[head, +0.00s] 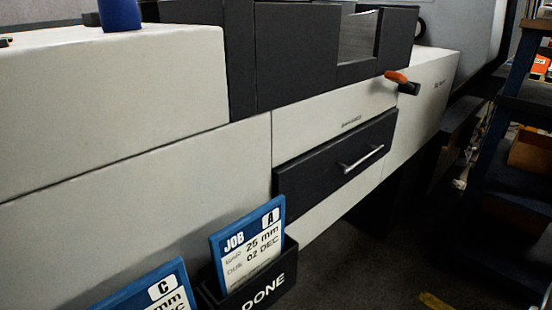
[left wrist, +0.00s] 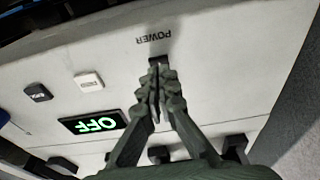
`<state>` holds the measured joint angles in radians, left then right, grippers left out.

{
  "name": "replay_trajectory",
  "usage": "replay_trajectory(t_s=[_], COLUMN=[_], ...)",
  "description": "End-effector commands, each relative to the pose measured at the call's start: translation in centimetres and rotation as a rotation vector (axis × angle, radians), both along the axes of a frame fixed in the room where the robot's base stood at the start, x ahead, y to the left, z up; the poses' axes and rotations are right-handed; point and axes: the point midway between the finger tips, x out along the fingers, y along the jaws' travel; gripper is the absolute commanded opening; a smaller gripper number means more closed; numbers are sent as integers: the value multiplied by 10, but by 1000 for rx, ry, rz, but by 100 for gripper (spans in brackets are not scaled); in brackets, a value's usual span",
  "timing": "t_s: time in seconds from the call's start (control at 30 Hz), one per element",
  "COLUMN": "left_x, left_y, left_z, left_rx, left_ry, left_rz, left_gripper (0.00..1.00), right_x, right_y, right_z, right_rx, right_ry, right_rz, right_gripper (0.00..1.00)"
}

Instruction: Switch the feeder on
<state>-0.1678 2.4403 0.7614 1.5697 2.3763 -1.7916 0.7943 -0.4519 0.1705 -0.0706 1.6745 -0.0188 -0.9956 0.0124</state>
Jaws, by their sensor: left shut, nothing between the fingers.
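The left wrist view shows a pale control panel (left wrist: 225,60) upside down. It carries the word POWER (left wrist: 153,36) and a lit green OFF display (left wrist: 94,123). A dark switch (left wrist: 158,59) sits by the POWER label, partly hidden behind my fingertips. My left gripper (left wrist: 160,88) is shut and empty, its tips over the switch. I cannot tell whether they touch it. Two small buttons, one black (left wrist: 38,92) and one white (left wrist: 89,81), sit left of the switch. My right gripper is in neither view.
The head view shows a long cream machine (head: 110,150) with a dark drawer (head: 310,165) and an orange-tipped lever (head: 397,77). A black DONE holder (head: 265,295) stands in front with a blue-framed job A card (head: 250,245). A job C card (head: 155,290) is beside it. Dark floor lies to the right.

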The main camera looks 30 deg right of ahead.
Motion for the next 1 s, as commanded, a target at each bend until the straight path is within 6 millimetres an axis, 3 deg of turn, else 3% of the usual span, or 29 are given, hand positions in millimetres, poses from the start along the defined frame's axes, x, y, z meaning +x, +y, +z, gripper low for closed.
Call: replay_trajectory(t_s=[1.0], left_x=[0], left_y=[0], left_z=[-8], left_rx=[0], left_ry=[0], left_rz=[0], left_gripper=[0], right_x=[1], right_y=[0], right_z=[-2], right_rx=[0], right_ry=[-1], right_rz=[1], right_gripper=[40])
